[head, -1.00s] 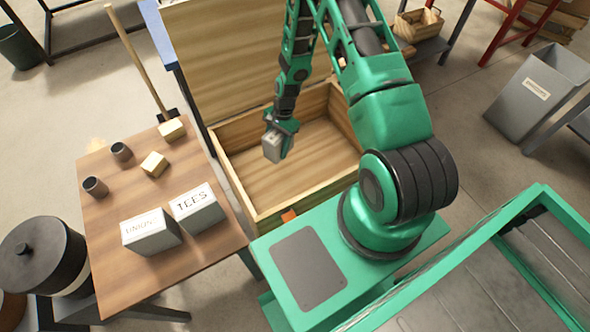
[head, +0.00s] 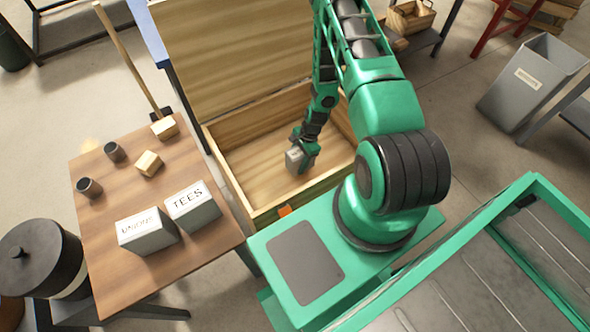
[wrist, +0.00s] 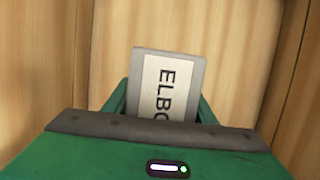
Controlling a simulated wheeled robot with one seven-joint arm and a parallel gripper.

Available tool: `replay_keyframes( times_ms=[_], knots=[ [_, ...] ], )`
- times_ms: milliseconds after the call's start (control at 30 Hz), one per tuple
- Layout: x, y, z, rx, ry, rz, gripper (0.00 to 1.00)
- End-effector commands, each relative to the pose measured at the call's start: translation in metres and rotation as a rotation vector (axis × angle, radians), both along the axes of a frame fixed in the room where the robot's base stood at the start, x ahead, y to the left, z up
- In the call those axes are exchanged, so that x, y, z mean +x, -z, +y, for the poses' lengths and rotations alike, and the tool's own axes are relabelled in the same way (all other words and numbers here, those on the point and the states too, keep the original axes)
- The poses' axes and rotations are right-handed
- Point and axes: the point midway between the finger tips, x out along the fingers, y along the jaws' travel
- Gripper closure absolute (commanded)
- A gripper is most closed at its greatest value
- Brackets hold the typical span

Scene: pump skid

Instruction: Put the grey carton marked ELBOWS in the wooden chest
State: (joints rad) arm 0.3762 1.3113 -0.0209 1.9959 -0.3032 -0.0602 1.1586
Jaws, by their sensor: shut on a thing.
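The grey carton (head: 295,160) is held in my gripper (head: 301,153), which is shut on it.
A wooden table (head: 120,277) left of the chest holds cartons marked UNIONS (head: 148,232) and TEES (head: 193,207), two dark cups and two wooden blocks. A grey bin (head: 533,85) stands at the right. The chest floor around the carton looks clear.

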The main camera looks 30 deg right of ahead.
Motion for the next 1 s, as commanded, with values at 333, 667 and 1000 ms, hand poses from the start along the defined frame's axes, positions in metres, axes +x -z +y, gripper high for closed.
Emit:
replay_keyframes(
  times_ms=[333, 667, 1000],
  knots=[
    [-0.004, 0.019, -0.01, 0.001, -0.002, 0.0, 0.84],
    [-0.003, 0.047, -0.01, 0.0, -0.003, -0.001, 0.84],
    [-0.003, 0.048, -0.01, 0.0, -0.003, -0.001, 0.31]
  ],
)
